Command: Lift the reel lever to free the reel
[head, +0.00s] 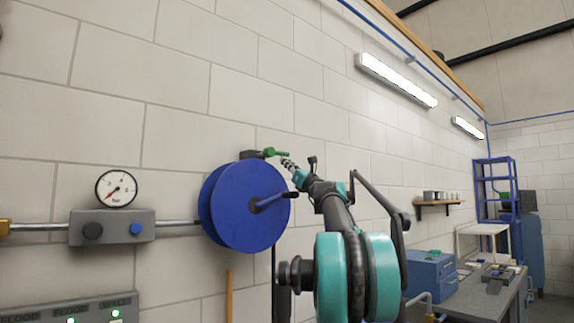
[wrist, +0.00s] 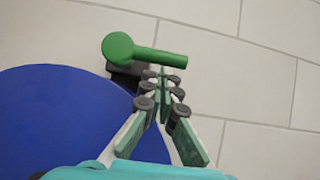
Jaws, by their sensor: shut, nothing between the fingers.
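The blue reel (head: 235,212) hangs on the wall with a dark crank handle sticking out of its face; part of its disc fills the lower left of the wrist view (wrist: 60,115). The green reel lever (head: 271,152) is at the reel's upper right edge, on a dark block. In the wrist view the lever (wrist: 155,57) has a round hub at left and a bar pointing right, slightly down. My gripper (head: 286,162) is shut and empty. In the wrist view its fingertips (wrist: 163,72) are just below the bar; I cannot tell whether they touch it.
A pressure gauge (head: 116,188) sits above a grey valve box (head: 112,228) on a pipe left of the reel. A wooden handle (head: 229,295) stands below the reel. A bench with a blue toolbox (head: 431,275) is at right. The wall above the lever is bare.

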